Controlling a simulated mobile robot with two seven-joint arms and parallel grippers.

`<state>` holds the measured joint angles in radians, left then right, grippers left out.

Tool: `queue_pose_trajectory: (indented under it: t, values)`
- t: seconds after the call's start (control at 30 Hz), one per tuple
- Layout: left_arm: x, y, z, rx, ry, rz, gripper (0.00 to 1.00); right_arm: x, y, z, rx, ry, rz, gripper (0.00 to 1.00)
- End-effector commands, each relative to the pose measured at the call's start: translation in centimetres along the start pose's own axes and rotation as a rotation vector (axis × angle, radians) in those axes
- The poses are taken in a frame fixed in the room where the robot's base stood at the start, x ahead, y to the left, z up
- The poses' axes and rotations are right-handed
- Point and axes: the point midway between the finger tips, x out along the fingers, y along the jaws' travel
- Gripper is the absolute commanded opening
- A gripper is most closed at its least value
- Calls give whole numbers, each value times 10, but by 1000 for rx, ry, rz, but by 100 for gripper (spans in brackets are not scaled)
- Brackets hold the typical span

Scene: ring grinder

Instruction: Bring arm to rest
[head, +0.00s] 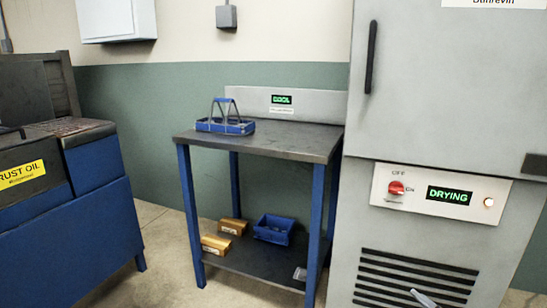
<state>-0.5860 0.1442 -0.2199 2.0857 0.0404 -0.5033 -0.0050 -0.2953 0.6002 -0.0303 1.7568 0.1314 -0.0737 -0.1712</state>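No arm shows clearly in the head view, and my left gripper is out of sight. A small pale grey tip (423,298) pokes up at the bottom edge, in front of the drying cabinet's vents. It looks like the end of my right gripper, but too little shows to tell whether it is open or holds anything. A blue carrier basket with a raised handle (226,127) stands upright on the dark-topped table (290,143), with no gripper near it.
The grey drying cabinet (440,85) stands at right, its display reading DRYING beside a red knob (396,188). A COOL sign (281,99) is behind the table. The lower shelf holds a blue bin (273,229) and yellow boxes (216,244). A blue machine (70,235) stands left.

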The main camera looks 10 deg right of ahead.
Motion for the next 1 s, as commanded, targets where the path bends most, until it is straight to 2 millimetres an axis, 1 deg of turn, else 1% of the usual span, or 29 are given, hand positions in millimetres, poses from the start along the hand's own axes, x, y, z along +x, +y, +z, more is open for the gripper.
queue_pose_trajectory:
  t: [0.03,0.07,0.1,0.17,0.2,0.27,0.3,0.4,0.47,0.7,0.93,0.97,1.0]
  values:
    - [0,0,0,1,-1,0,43,-15,-32,3,18,-49,-70,77]
    - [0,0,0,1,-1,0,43,-23,-48,5,30,-77,-103,77]
    - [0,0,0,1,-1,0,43,-33,-68,7,44,-114,-145,77]
    - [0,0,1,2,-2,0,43,-50,-93,8,63,-163,-201,77]
    - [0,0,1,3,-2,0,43,-61,-109,9,76,-196,-236,77]
    - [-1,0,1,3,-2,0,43,-79,-131,9,94,-244,-283,77]
    - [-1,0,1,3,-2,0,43,-91,-145,9,106,-275,-315,77]
    - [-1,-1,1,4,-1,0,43,-119,-173,6,143,-344,-376,77]
    - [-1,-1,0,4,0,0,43,-112,-179,-1,205,-333,-351,77]
    - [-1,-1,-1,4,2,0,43,-105,-208,-29,406,-318,-310,77]
    - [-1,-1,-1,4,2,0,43,-97,-230,-61,598,-302,-269,77]
    - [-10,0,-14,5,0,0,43,-101,-219,-68,581,-306,-268,77]
    - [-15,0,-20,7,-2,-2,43,-104,-214,-72,575,-309,-266,77]
